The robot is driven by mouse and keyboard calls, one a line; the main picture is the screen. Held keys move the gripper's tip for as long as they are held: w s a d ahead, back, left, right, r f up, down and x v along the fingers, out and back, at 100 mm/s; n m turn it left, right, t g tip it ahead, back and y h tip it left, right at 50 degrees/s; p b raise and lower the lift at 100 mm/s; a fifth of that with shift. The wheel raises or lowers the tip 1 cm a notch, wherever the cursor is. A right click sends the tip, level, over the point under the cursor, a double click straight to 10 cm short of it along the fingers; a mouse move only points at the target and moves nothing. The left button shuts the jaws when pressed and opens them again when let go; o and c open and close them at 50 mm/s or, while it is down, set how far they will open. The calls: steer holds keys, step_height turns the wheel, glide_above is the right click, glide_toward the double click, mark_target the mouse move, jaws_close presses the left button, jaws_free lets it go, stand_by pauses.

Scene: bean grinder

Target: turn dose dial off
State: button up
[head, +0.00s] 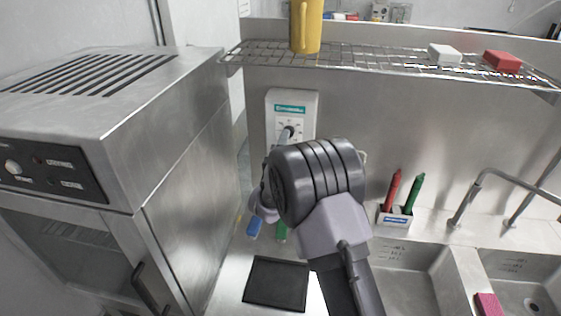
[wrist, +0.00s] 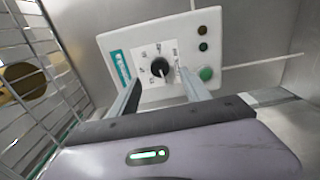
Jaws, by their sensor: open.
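A white control box (head: 300,101) with a teal label hangs on the steel wall in the head view. In the wrist view the box (wrist: 211,43) shows tilted, with a round black dial (wrist: 160,67) on a white plate. Small markings ring the dial; they are too small to read. My gripper (wrist: 159,74) is open, its two fingers reaching toward the box on either side of the dial. I cannot tell whether they touch it. In the head view my wrist hides the lower part of the box.
A green button (wrist: 206,73) sits on the box near the right finger. A wire shelf (head: 380,62) with a yellow mug (head: 306,26) runs above. A steel oven (head: 120,130) stands left. A holder with red and green markers (head: 395,217) and sinks (head: 415,275) lie right.

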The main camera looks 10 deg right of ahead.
steer(key=v, duration=1.1)
steer(key=shift+s, duration=0.25)
steer(key=shift+a+b, duration=0.1)
steer(key=shift+b, duration=0.2)
steer(key=s+f+m+g+y+b, duration=0.2)
steer(key=s+m, duration=0.4)
steer(key=s, duration=0.6)
steer(key=s+d+f+m+g+y+b, duration=0.1)
steer(key=s+f+m+g+y+b, duration=0.2)
steer(key=s, duration=1)
steer(key=s+f+m+g+y+b, duration=0.2)
steer(key=s+m+g+b, duration=0.4)
steer(key=s+m+b, duration=0.3)
steer(key=s+f+m, duration=0.1)
steer(key=s, duration=0.2)
steer(key=shift+s+d+y, duration=0.15)
steer(key=shift+d+y, duration=0.15)
steer(key=shift+d, duration=0.1)
